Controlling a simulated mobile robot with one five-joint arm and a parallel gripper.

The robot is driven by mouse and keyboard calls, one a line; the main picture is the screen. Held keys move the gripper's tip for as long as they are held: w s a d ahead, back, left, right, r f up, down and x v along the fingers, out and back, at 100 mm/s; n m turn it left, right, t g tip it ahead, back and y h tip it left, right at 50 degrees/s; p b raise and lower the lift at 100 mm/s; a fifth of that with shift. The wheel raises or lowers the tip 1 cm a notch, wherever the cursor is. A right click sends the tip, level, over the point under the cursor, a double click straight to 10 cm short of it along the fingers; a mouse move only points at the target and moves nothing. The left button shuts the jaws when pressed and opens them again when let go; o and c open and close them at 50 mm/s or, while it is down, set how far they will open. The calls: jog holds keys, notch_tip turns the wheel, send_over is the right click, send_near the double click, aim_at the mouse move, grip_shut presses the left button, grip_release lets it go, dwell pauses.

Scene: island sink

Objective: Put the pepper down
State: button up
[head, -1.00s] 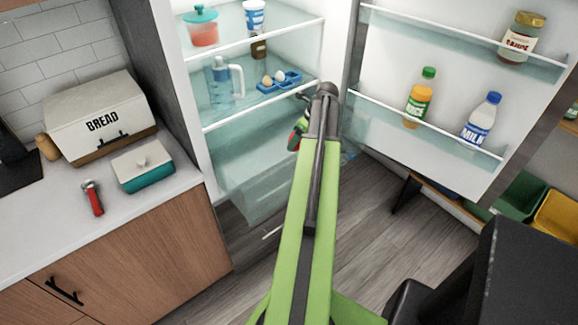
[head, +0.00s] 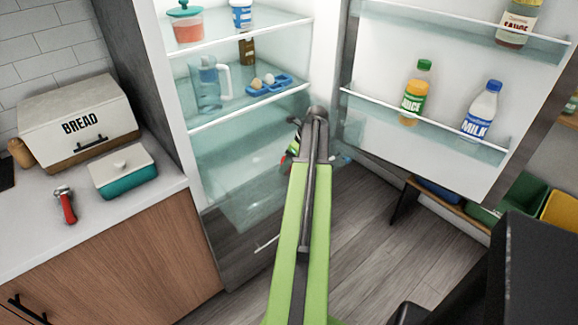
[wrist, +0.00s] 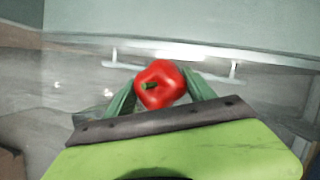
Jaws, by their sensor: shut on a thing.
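The red pepper (wrist: 160,84) with a green stem sits between the two green fingers of my gripper (wrist: 158,92) in the wrist view. The fingers are shut on it from both sides. In the head view my gripper (head: 295,145) is at the end of the green arm, in front of the lower part of the open fridge. The pepper is mostly hidden there by my arm. A clear fridge drawer (head: 250,195) is below and to the left of my gripper.
The fridge door (head: 440,110) stands open on the right, with juice (head: 416,92), milk (head: 482,110) and sauce (head: 517,22) on it. The counter (head: 110,210) is at left.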

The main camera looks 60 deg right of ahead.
jog(key=shift+f, duration=0.1)
jog(key=o, duration=1.5)
jog(key=shift+r, duration=0.4)
jog(key=p+v, duration=1.1)
jog(key=shift+s+r, duration=0.15)
jog(key=shift+s, duration=0.1)
